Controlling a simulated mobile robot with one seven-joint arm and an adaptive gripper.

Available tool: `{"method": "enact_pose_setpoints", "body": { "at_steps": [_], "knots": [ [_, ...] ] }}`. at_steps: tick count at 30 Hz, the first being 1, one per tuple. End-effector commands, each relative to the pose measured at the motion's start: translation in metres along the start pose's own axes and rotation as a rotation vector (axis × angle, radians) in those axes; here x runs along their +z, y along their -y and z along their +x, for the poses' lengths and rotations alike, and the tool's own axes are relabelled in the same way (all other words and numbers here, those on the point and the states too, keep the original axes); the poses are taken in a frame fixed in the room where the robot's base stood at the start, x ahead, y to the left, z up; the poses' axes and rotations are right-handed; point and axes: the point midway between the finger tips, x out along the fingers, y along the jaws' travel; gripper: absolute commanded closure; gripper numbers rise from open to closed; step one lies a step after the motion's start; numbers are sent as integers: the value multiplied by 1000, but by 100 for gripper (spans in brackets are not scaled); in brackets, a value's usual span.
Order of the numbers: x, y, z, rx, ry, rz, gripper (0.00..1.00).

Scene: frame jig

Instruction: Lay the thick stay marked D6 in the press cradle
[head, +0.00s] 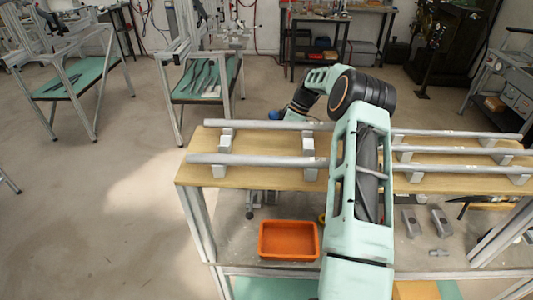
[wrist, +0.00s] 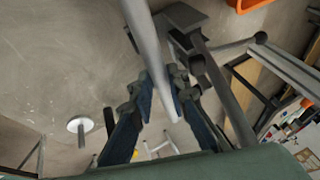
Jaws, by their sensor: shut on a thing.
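My gripper (wrist: 160,112) is shut on a grey round bar (wrist: 150,50), which runs between its blue fingers in the wrist view. No D6 mark is readable on it. In the head view my wrist (head: 300,102) is beyond the back edge of the wooden bench, and the fingertips are not clear. On the bench's left half, a back bar (head: 260,125) and a front bar (head: 250,160) lie level across pale blocks. I cannot tell which bar is the held one. I cannot identify the press cradle for certain.
Several grey bars (head: 460,152) lie on blocks on the bench's right half. My arm hides the bench's middle. An orange tray (head: 289,239) sits on the lower level, with grey metal blocks (head: 440,220) to its right. Bare floor (head: 90,220) lies left of the bench.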

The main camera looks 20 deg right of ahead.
Motion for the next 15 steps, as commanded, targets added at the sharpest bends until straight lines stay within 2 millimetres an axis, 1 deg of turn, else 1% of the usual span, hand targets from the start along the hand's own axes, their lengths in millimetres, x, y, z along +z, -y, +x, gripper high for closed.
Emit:
{"method": "enact_pose_setpoints", "body": {
  "at_steps": [1,3,6,10,15],
  "knots": [
    [-9,5,6,-6,5,-9,100],
    [-18,9,13,-13,7,-15,100],
    [-24,13,18,-16,9,-18,100],
    [-26,14,22,-19,10,-20,100],
    [-24,12,27,-19,10,-19,100]
  ]
}}
